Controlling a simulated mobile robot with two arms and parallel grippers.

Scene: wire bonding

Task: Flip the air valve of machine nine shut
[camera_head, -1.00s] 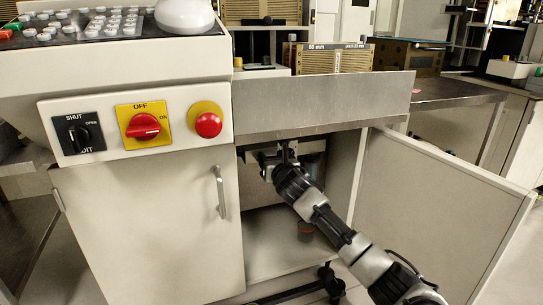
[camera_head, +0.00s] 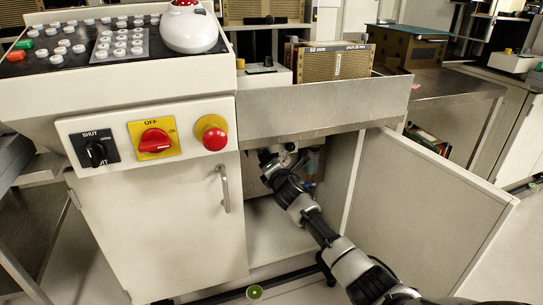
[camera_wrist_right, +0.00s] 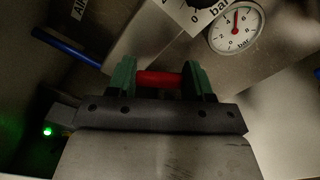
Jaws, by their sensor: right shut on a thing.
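My right gripper (camera_head: 270,160) reaches into the open cabinet under the machine (camera_head: 150,215). In the right wrist view, its green fingers (camera_wrist_right: 161,80) are shut on a short red handle (camera_wrist_right: 158,79), which appears to be the air valve's lever. The handle lies roughly level between the fingers; the valve body is not clearly visible. A label partly reading "AI" (camera_wrist_right: 79,9) is at the upper left. A round pressure gauge (camera_wrist_right: 236,32) marked "bar" is at the upper right, with its red needle pointing up. My left gripper is not in view.
The cabinet's right door (camera_head: 430,215) stands open beside my right arm. A steel ledge (camera_head: 320,110) hangs over the opening. The closed left door has a handle (camera_head: 224,188). A blue tube (camera_wrist_right: 66,47) runs near the gripper, and a green light (camera_wrist_right: 47,131) glows at lower left.

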